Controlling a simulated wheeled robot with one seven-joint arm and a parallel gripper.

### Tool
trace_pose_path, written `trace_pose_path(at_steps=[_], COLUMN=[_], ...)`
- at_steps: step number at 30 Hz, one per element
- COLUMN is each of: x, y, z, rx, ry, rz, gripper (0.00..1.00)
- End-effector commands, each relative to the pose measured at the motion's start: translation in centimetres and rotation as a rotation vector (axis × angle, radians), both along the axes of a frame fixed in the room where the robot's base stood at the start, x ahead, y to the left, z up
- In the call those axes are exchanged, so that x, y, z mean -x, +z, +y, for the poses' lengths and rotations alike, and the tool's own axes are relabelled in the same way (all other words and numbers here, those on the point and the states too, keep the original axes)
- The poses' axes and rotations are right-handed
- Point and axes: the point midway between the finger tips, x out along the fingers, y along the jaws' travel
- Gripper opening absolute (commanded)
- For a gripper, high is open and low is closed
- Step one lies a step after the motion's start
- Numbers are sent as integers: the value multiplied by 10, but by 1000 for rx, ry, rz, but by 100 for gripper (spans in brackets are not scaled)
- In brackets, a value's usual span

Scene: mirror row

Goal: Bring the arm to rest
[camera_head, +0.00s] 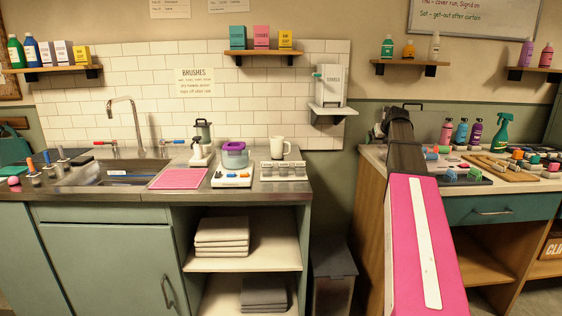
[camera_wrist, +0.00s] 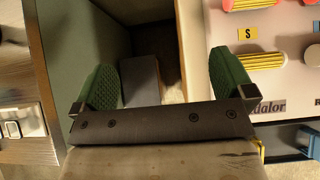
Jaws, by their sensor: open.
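My arm stretches forward in the head view as a pink and dark link, reaching over the gap between the two counters and the left end of the right counter (camera_head: 375,160). My gripper shows in the wrist view (camera_wrist: 160,85) with two green ridged fingers spread wide apart. Nothing is between the fingers; below them is the gap with a dark box or bin. In the head view the fingers are hidden behind or too small at the arm's far end.
A white board with an "S" label and coloured rollers (camera_wrist: 285,60) lies close right of the fingers. A dark bin (camera_head: 333,270) stands in the gap. A green spray bottle (camera_head: 502,132) stands right.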

Motion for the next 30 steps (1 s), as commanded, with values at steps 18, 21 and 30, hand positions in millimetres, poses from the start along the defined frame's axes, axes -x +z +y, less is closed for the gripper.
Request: trace_pose_path(at_steps=[18, 21, 30], x=[32, 45, 111], y=[-94, -122, -232], z=[50, 65, 127], rx=[298, 386, 729], ry=[374, 500, 1098], rz=[109, 140, 236], gripper=[100, 100, 100])
